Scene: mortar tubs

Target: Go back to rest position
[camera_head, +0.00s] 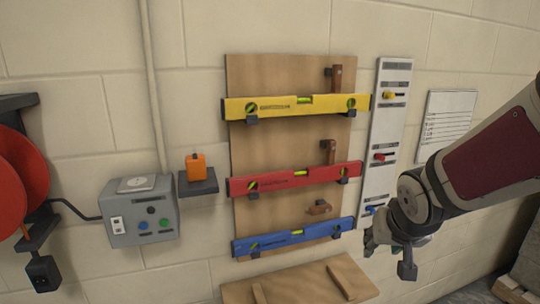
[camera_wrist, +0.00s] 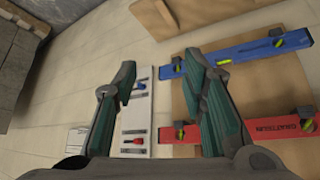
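My gripper (camera_head: 390,252) hangs at the right in the head view, in front of the wall and right of the blue level. The wrist view shows its two green-grey fingers spread apart with nothing between them (camera_wrist: 160,72), so it is open and empty. Behind it in the wrist view are the white strip with small knobs (camera_wrist: 137,108), the blue level (camera_wrist: 240,52) and the red level (camera_wrist: 275,128). My gripper appears apart from all of these.
A wooden board (camera_head: 285,145) carries the yellow (camera_head: 290,106), red and blue levels. A wooden shelf (camera_head: 300,285) juts out below. Left are an orange object (camera_head: 195,166) on a bracket, a grey control box (camera_head: 142,212) and a red reel (camera_head: 20,175). A paper sheet (camera_head: 446,122) hangs right.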

